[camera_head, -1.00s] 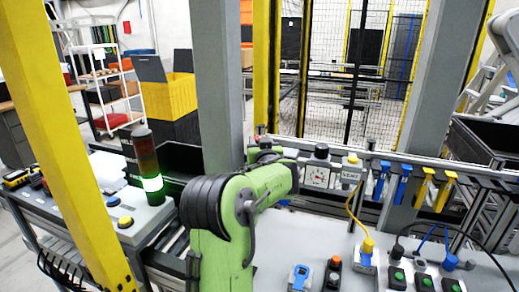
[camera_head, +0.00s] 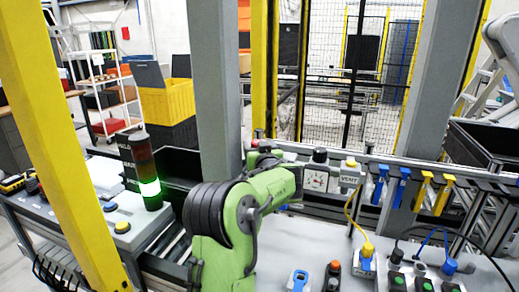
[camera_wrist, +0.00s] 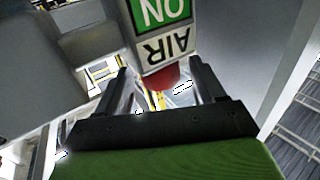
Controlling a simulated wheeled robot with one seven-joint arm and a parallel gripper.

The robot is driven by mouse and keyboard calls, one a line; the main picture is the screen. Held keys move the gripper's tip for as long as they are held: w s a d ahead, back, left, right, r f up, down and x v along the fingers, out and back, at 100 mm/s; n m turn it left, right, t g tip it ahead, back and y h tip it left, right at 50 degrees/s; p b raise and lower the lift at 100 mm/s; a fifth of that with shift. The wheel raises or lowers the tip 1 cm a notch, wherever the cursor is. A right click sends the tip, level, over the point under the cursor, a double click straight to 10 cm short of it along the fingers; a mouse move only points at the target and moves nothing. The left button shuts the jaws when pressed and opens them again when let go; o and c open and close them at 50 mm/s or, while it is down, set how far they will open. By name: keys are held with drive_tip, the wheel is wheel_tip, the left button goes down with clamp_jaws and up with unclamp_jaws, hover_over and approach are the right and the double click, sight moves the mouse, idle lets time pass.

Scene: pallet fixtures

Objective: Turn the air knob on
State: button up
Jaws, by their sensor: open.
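The air knob (camera_wrist: 162,79) is red and shows in the wrist view just below a block with an "AIR" label (camera_wrist: 166,50) and a green "ON" label (camera_wrist: 160,11), both upside down there. My gripper (camera_wrist: 158,67) is open, with one black finger on each side of the knob. Gaps show between the knob and the fingers, and I cannot tell any contact. The labelled block hides the knob's upper part. In the head view my green arm reaches to the rail by the grey post, and its end hides the knob's face.
In the head view a gauge (camera_head: 316,180) and a "VENT" valve (camera_head: 350,174) stand right of my arm's end. Blue hooks (camera_head: 402,184) and yellow hooks (camera_head: 443,195) hang further right. A grey post (camera_head: 219,85) rises close to the arm. A lit stack lamp (camera_head: 149,189) stands left.

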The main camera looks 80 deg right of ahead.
drive_tip(key=b+v, duration=0.4)
drive_tip(key=v, duration=1.1)
drive_tip(key=shift+s+a+b, duration=0.25)
drive_tip(key=shift+a+b, duration=0.05)
drive_tip(key=shift+b, duration=0.1)
